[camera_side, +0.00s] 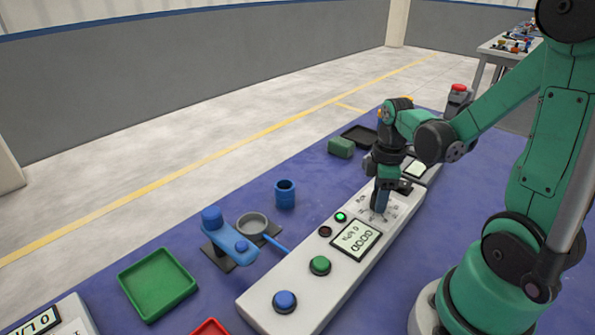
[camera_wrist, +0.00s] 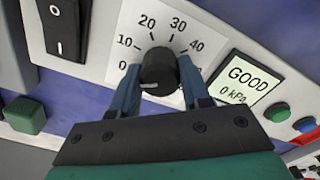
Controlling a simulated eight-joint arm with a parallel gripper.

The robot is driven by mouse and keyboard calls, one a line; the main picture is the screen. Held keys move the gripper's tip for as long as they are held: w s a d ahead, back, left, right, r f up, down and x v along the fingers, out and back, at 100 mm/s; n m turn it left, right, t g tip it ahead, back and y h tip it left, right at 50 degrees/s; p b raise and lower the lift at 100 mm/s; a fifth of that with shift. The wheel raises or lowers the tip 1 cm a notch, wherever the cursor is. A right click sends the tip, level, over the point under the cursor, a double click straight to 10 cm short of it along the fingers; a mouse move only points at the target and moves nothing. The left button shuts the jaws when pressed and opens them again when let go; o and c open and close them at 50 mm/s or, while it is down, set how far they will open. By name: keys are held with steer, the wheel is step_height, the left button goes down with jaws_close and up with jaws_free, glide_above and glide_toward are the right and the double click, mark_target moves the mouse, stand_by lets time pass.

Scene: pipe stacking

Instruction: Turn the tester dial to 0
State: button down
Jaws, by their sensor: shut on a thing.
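The tester dial is a black knob (camera_wrist: 158,72) on a white plate marked 0, 10, 20, 30 and 40. A short white mark shows at its lower left, on the side of the 0. My gripper (camera_wrist: 160,84) has its blue fingers on either side of the knob, shut on it. In the side view my gripper (camera_side: 379,205) reaches down to the white tester (camera_side: 262,311) and hides the knob. The tester display (camera_wrist: 240,80) reads GOOD and 0 kPa; it also shows in the side view (camera_side: 356,238).
Green button (camera_side: 320,265), blue button (camera_side: 285,301) and a lit green lamp (camera_side: 340,217) sit on the tester. A blue clamp-like fixture (camera_side: 229,238), blue pipe piece (camera_side: 285,194), green block (camera_side: 341,148) and green tray (camera_side: 157,284) stand left of it. A black switch (camera_wrist: 63,28) is near the dial.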

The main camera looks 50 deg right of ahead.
steer(key=shift+c, duration=2.1)
jaws_free()
steer(key=shift+r, duration=0.1)
steer(key=shift+r, duration=2.75)
steer(key=w+a+r+m+t, duration=0.2)
steer(key=a+m+t, duration=0.1)
steer(key=a, duration=0.3)
steer(key=w+a+r+m+t, duration=0.2)
steer(key=a+m+t, duration=0.2)
steer(key=a, duration=0.3)
steer(key=shift+w, duration=0.35)
